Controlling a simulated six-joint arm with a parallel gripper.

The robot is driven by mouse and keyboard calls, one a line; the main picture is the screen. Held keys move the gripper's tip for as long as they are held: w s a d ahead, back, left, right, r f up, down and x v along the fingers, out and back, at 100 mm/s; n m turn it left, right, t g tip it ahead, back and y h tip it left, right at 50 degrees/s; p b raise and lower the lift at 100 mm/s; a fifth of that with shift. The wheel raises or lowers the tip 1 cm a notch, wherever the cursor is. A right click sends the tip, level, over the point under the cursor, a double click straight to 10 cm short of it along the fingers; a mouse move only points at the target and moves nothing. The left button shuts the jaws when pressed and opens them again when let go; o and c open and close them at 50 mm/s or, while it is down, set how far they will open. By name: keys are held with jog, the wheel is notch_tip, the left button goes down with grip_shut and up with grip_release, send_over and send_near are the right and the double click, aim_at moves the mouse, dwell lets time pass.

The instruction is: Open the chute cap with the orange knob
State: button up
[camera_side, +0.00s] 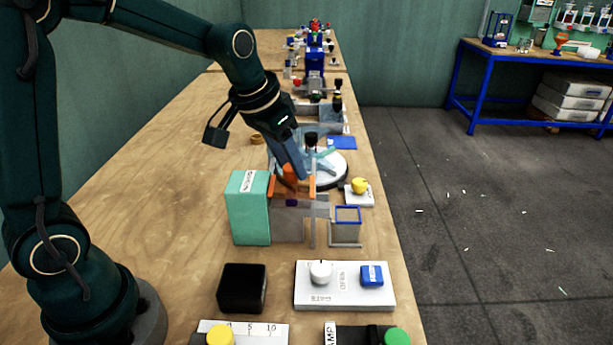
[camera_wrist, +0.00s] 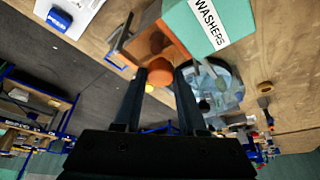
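The orange knob (camera_wrist: 160,72) shows in the wrist view between the tips of my gripper (camera_wrist: 162,80). A finger stands on each side of it, and I cannot tell whether either touches it. The orange chute cap (camera_wrist: 152,42) lies beyond the knob, against the green washers box (camera_wrist: 205,22). In the side view my gripper (camera_side: 292,170) points down at the orange cap and knob (camera_side: 289,180), beside the green box (camera_side: 248,208). The fingers partly hide the knob there. The cap appears to lie across the top of the chute (camera_side: 288,222).
A clear-walled bin with a blue rim (camera_side: 347,215) stands right of the chute. A round plate (camera_side: 333,169) and a yellow knob on a white base (camera_side: 359,187) are close behind. A white control panel (camera_side: 344,286) and black block (camera_side: 242,287) are in front.

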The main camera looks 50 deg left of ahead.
grip_shut()
dwell(1.1)
